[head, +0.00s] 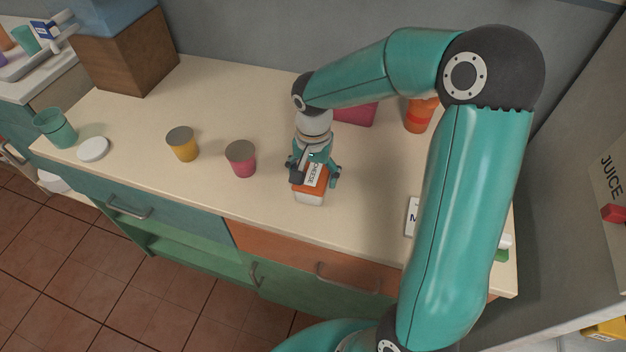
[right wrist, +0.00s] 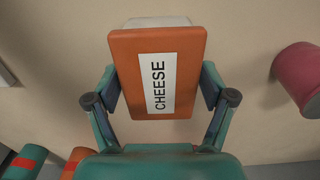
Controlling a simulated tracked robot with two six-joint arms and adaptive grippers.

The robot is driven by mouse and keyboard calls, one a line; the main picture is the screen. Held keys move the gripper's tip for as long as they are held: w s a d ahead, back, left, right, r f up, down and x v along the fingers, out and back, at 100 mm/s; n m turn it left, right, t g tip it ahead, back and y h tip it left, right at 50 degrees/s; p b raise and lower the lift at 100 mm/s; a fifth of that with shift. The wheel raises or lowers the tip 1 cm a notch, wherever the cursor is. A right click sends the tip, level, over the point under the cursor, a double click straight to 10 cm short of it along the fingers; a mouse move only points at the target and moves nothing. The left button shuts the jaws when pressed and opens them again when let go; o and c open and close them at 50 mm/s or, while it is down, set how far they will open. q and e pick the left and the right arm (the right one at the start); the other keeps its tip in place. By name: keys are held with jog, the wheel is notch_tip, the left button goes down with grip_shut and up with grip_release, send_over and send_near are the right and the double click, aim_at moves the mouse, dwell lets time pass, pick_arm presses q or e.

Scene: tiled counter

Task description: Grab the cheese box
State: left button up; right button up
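The cheese box (head: 309,191) is a small orange and white box labelled CHEESE, standing on the counter near its front edge. My right gripper (head: 314,173) is over it, pointing down, with one finger on each side. In the right wrist view the cheese box (right wrist: 150,68) lies between the fingers of the right gripper (right wrist: 160,85), its lid hiding part of the fingertips. The fingers are spread wide, and the right-hand finger looks slightly apart from the box. My left gripper is not in view.
A magenta cup (head: 242,158) and a yellow cup (head: 183,143) stand to the left. A white disc (head: 93,149) and a teal cup (head: 55,127) are farther left. An orange container (head: 421,114) and a magenta item (head: 357,113) stand behind. My right arm covers the counter's right part.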

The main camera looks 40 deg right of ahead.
jog(key=c, duration=1)
jog(key=shift+r, duration=0.2)
